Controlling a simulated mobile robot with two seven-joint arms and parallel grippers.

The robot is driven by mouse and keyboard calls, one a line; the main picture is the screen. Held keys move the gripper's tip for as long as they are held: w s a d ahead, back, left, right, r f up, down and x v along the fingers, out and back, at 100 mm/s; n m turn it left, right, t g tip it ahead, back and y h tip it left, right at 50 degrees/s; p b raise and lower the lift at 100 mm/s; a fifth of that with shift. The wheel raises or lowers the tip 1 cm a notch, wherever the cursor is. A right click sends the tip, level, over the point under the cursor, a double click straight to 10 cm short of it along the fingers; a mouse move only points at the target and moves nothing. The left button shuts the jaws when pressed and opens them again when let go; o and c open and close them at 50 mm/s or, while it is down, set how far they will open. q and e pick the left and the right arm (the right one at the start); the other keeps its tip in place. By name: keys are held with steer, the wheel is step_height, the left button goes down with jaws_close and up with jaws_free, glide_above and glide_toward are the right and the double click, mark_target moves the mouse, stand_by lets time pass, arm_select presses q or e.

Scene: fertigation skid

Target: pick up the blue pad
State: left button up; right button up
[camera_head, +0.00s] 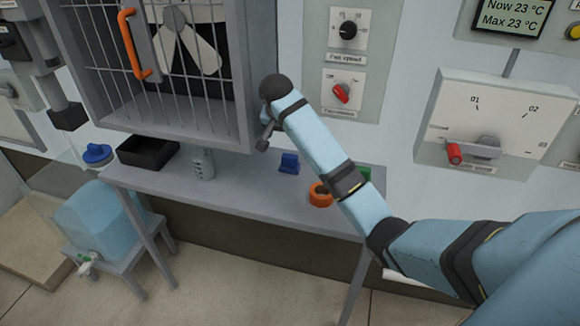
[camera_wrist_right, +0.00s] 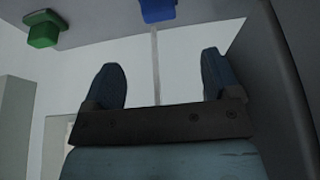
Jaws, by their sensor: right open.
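The blue pad (camera_head: 289,163) is a small blue piece on the grey table, left of an orange ring. It also shows at the top edge of the right wrist view (camera_wrist_right: 158,9), partly cut off. My right gripper (camera_head: 265,139) is above the table, to the left of and higher than the pad, apart from it. In the wrist view its two fingers (camera_wrist_right: 160,78) stand wide apart with nothing between them. My left gripper is not in view.
An orange ring (camera_head: 320,194) and a green piece (camera_head: 364,173), partly behind my right arm, are on the table (camera_head: 240,189). A black tray (camera_head: 146,154) and a grey cylinder (camera_head: 203,164) stand left. The barred fan cage (camera_head: 180,119) is close beside my gripper.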

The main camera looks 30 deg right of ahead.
mark_target(290, 155)
steer(key=b+x, duration=0.1)
steer(key=x, duration=0.7)
steer(key=b+x, duration=0.1)
steer(key=x, duration=0.3)
steer(key=shift+s+f, duration=0.1)
steer(key=shift+d+f, duration=0.2)
steer(key=shift+f, duration=0.25)
steer(key=c, duration=1)
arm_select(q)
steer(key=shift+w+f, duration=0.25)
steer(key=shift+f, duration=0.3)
